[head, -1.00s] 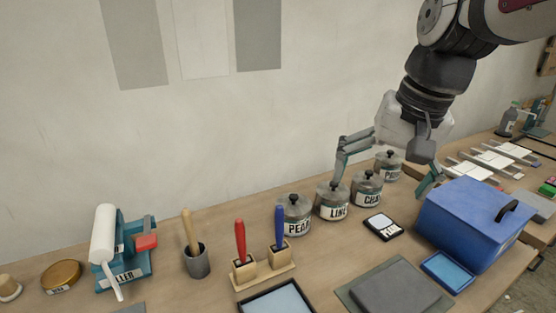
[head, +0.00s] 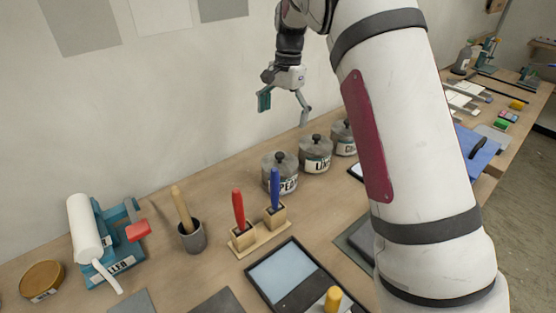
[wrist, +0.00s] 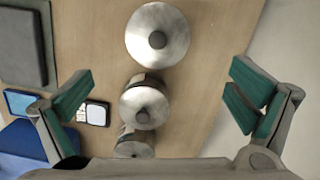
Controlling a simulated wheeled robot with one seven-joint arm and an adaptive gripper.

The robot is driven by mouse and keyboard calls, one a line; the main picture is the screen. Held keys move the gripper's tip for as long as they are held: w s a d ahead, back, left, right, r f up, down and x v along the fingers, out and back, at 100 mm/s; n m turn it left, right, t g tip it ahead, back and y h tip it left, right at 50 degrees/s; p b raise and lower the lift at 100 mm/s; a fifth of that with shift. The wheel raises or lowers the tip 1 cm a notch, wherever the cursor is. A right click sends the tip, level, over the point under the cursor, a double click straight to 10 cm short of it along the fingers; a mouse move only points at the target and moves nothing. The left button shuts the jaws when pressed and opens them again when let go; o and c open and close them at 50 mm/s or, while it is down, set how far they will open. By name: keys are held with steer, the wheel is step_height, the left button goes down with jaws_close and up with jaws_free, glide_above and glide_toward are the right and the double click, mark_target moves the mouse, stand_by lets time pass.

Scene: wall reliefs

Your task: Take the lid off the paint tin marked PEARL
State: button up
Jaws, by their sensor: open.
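The PEARL paint tin (head: 281,180) is a round grey metal tin with a dark-knobbed lid, standing upright on the bench. Its label is partly covered by the blue-handled tool in front. My gripper (head: 284,108) is open and empty in the air above the tins, apart from them. In the wrist view my gripper (wrist: 160,100) has its fingers wide apart, with lids in a column between and beyond them. The top lid there (wrist: 175,50) seems to be PEARL's, going by the row order; labels are hidden from above.
The LINE-marked tin (head: 315,160) and another tin (head: 343,140) stand right of PEARL. A wooden stand (head: 258,238) with red-handled and blue-handled (head: 275,185) tools is close in front. A blue box (head: 475,148) is partly behind my arm. The wall rises behind the tins.

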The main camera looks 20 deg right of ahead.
mark_target(280, 154)
steer(key=f, duration=0.7)
steer(key=shift+s+a+f, duration=0.2)
steer(key=shift+s+a, duration=0.1)
steer(key=shift+s+a+f, duration=0.15)
steer(key=shift+s+f, duration=0.05)
steer(key=shift+f, duration=1.1)
steer(key=shift+s+a+f, duration=0.1)
steer(key=shift+s+f, duration=0.05)
steer(key=shift+f, duration=1.15)
steer(key=shift+c, duration=0.6)
